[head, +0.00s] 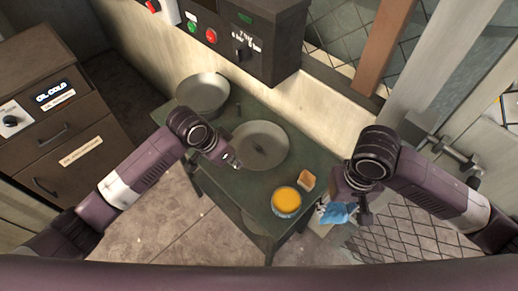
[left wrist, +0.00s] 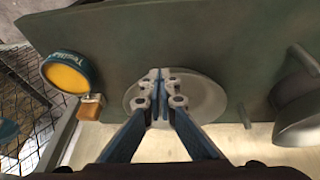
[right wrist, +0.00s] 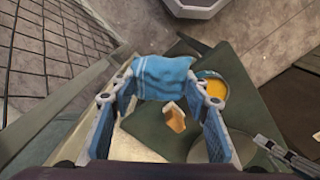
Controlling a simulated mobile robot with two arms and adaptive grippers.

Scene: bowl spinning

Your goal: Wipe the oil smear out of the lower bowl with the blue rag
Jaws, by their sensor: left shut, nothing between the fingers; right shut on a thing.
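The blue rag (head: 340,213) hangs off the table's right side in my right gripper (head: 335,206). In the right wrist view the rag (right wrist: 161,78) is bunched between the two fingertips. The lower bowl (head: 275,135) is grey and shallow, with a dark smear (head: 259,150) near its middle. My left gripper (head: 235,164) is shut and empty at that bowl's left front rim. In the left wrist view its closed fingers (left wrist: 160,82) cover part of the bowl (left wrist: 207,97); I cannot tell whether they touch it. A second grey bowl (head: 203,92) stands further back left.
A tin with yellow content (head: 286,200) and a tan sponge-like block (head: 307,180) lie at the green table's (head: 225,183) front right. A control box (head: 262,38) with buttons is behind the table. A brown cabinet (head: 62,110) stands at the left.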

